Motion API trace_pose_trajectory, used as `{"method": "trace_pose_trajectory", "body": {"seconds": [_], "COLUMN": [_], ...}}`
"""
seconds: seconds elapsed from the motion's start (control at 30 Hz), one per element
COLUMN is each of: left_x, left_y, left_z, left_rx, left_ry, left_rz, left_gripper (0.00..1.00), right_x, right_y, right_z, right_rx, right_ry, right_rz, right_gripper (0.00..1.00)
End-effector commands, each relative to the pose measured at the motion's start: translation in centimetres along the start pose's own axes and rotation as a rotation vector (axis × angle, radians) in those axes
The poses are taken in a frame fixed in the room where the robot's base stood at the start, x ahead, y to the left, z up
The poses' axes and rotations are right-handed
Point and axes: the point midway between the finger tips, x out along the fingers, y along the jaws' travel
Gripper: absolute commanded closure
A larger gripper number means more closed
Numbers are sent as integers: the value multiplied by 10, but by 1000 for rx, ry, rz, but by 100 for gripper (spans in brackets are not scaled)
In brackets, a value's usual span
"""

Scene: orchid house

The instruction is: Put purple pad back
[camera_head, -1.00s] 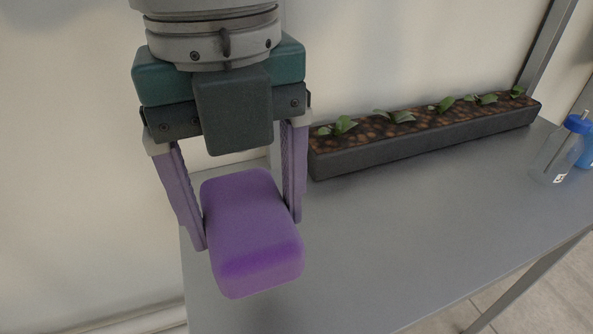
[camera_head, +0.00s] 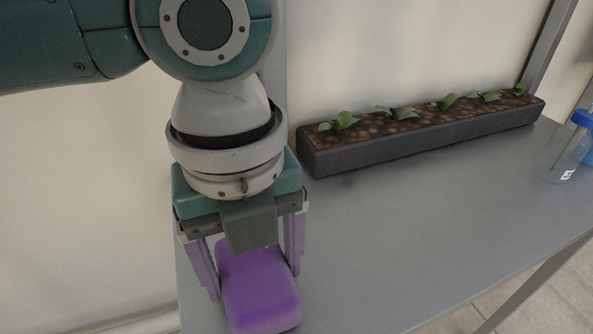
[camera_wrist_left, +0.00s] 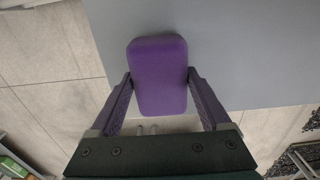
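The purple pad (camera_head: 262,300) is a rounded block at the left end of the grey table (camera_head: 400,250). My left gripper (camera_head: 256,286) points down, with one purple finger on each side of the pad. In the left wrist view, the fingertips press against both sides of the pad (camera_wrist_left: 158,85), so the gripper is shut on it. The pad is low over the tabletop near its left edge; I cannot tell whether its underside touches. My right gripper is in neither view.
A long dark planter (camera_head: 420,130) with several small green plants stands along the table's back edge. A clear bottle (camera_head: 563,155) with a blue one beside it stands at the far right. The middle of the table is clear.

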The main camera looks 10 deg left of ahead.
Motion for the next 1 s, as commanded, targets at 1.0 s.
{"method": "trace_pose_trajectory", "body": {"seconds": [1.0], "left_x": [-109], "left_y": [-1], "left_z": [0], "left_rx": [0], "left_ry": [0], "left_rz": [-2], "left_gripper": [0], "right_x": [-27], "right_y": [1], "right_z": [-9], "right_rx": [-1], "right_ry": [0], "right_rz": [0], "right_gripper": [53]}}
